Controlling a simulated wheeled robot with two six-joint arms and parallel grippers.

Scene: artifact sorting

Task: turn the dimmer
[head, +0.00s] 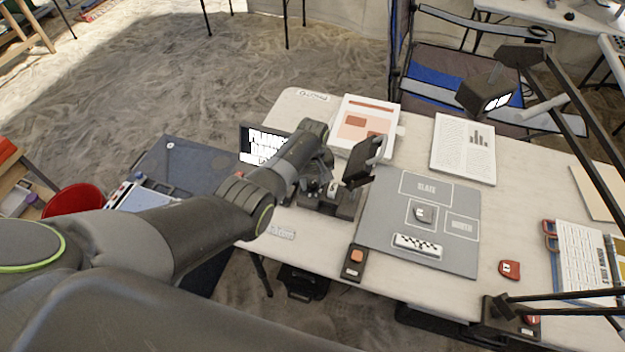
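No part is plainly marked as the dimmer. A small dark box with an orange top (356,258) lies at the table's front edge, left of the grey mat. The black desk lamp's base (497,318) stands at the front right, with a red part beside it. My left arm comes in from the left, and my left gripper (334,184) is over the table's left part, by a dark device (345,206). The gripper's fingers blend with the dark parts there, so their opening and any contact are unclear. My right gripper is not in view.
The grey mat (376,230) holds a small grey piece (422,213) and a checkered scale card (417,245). Papers (463,149) lie behind it. A red tag (509,269) lies to its right. The lamp head (487,94) overhangs the table's back right.

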